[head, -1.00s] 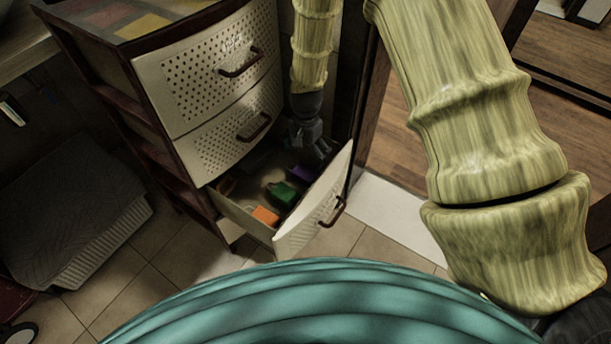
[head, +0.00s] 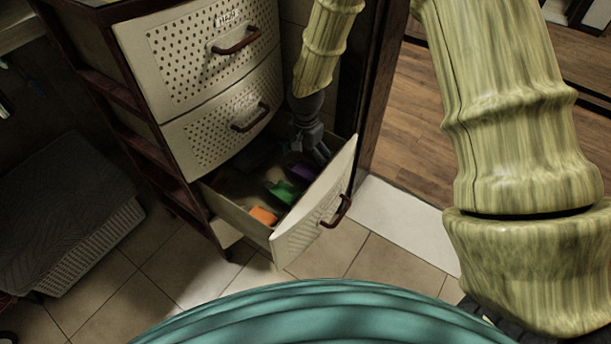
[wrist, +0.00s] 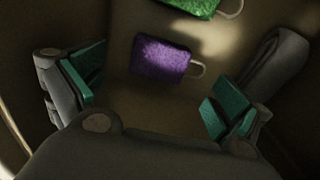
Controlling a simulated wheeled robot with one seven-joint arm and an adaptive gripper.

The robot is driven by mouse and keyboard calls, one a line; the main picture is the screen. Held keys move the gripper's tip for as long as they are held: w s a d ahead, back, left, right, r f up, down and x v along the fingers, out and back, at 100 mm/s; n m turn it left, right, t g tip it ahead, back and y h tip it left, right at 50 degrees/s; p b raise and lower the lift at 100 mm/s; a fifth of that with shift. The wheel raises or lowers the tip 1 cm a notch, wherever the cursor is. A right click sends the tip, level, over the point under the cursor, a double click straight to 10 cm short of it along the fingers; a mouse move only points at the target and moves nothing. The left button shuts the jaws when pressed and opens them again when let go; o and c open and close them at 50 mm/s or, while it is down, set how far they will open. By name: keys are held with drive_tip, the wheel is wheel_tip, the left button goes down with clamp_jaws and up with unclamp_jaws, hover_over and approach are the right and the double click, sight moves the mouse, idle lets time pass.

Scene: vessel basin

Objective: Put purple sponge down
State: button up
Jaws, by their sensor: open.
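The purple sponge (wrist: 160,60) lies flat on the drawer floor in the wrist view, with a pale loop at its right end. In the head view the purple sponge (head: 302,172) shows as a small patch beside my gripper (head: 318,152). In the wrist view my gripper (wrist: 158,98) is open, its green-padded fingers spread wide to either side. The sponge lies between and beyond the fingers, apart from both. The open bottom drawer (head: 236,212) holds the sponge, and my gripper reaches down into it.
A green sponge (head: 282,192) and an orange sponge (head: 263,216) lie in the same drawer. The drawer front (head: 312,215) stands close to my gripper. Closed drawers (head: 225,125) rise above on the left. A dark door frame (head: 378,100) is close on the right.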

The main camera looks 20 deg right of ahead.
sight(307, 171)
drive_tip(key=shift+w+d+f+b, duration=0.1)
drive_tip(key=shift+f+b, duration=0.65)
drive_tip(key=shift+f, duration=1.05)
drive_tip(key=shift+w+d+f+b, duration=0.1)
drive_tip(key=shift+f+b, duration=0.6)
drive_tip(key=shift+f, duration=1.05)
drive_tip(key=shift+s, duration=0.1)
drive_tip(key=c, duration=0.7)
drive_tip(key=shift+c, duration=0.4)
